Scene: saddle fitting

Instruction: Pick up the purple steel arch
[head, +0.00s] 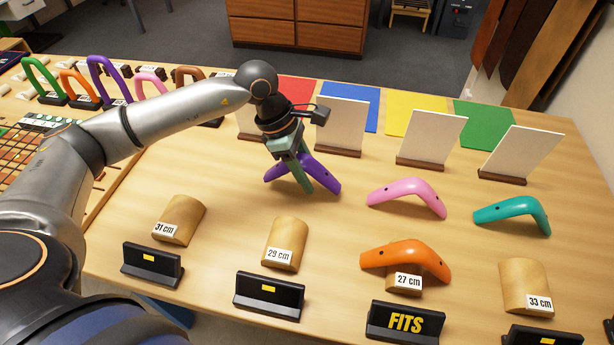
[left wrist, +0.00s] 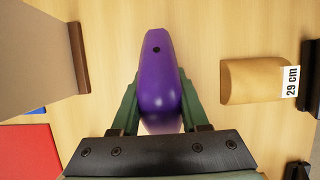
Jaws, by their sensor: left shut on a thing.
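The purple steel arch (head: 322,178) is in the middle of the table in the head view, and my left gripper (head: 296,172) is over its middle. In the left wrist view the purple arch (left wrist: 158,75) lies between the two green fingers of my left gripper (left wrist: 158,110), which are shut on it. One arm of the arch shows with a dark hole near its end. I cannot tell whether the arch touches the table. My right gripper is not in view.
An orange arch (head: 407,255) sits on the 27 cm block, whose sign reads FITS. A pink arch (head: 408,191) and a teal arch (head: 512,208) lie to the right. Wooden blocks marked 31 cm (head: 182,215), 29 cm (head: 287,240) and 33 cm (head: 526,280) stand in front. White panels (head: 431,137) stand behind.

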